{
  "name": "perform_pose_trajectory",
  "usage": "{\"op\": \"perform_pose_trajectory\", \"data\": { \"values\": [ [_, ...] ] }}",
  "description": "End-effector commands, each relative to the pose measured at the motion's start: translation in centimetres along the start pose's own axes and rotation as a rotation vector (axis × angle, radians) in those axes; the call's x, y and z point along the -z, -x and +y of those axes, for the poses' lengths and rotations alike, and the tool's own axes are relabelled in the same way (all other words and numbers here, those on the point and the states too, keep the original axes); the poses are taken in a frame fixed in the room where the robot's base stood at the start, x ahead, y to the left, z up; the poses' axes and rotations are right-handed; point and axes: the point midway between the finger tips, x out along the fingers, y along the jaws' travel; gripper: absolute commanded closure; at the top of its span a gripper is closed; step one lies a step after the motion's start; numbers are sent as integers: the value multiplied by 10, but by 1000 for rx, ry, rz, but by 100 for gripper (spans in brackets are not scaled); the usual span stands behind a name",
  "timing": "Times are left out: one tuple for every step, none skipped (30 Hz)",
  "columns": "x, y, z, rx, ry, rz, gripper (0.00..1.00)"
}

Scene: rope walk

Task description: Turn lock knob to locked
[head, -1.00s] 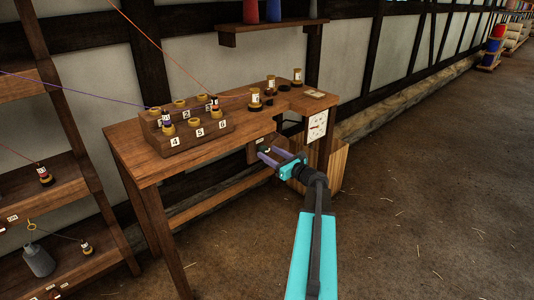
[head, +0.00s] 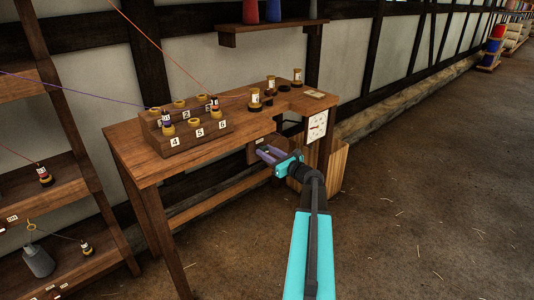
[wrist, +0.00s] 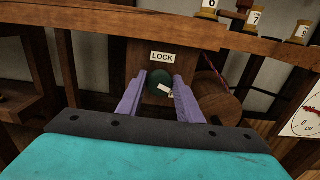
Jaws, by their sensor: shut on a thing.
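The lock knob (wrist: 159,84) is a round dark green knob on a wooden panel, under a white label reading LOCK (wrist: 162,57). A small pale tag or pointer mark (wrist: 165,91) shows at the knob's lower right. My gripper (wrist: 158,86) has its two purple fingers on either side of the knob, shut on it. In the head view my gripper (head: 268,153) is at the panel under the bench's front edge, and the knob is hidden there.
The wooden bench (head: 150,165) carries a numbered rack (head: 185,130) of bobbins and several labelled spools. A white dial (head: 317,125) hangs at its right. A round wooden drum (wrist: 219,110) sits right of the knob. Open floor lies at right.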

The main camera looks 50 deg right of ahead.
Motion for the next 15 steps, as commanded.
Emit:
{"op": "perform_pose_trajectory", "data": {
  "values": [
    [0, 0, 1, -1, 5, 0, 90],
    [1, 0, 1, -2, 9, 0, 90],
    [1, 0, 1, -2, 16, 0, 90],
    [1, 0, 1, -2, 22, 0, 90],
    [1, 0, 1, -2, 29, 0, 90],
    [1, 0, 1, -2, 40, 0, 90],
    [1, 0, 2, -2, 51, 0, 90],
    [2, 0, 2, -2, 63, -1, 90],
    [2, 0, 2, -3, 80, -1, 90],
    [2, 0, 2, -3, 94, -1, 90],
    [2, 0, 2, -3, 111, -1, 90],
    [3, 0, 2, -3, 134, -1, 90],
    [3, 0, 2, -3, 153, -1, 90],
    [4, 0, 2, -3, 173, -1, 90],
    [4, 0, 3, -3, 202, -1, 90]
  ]
}}
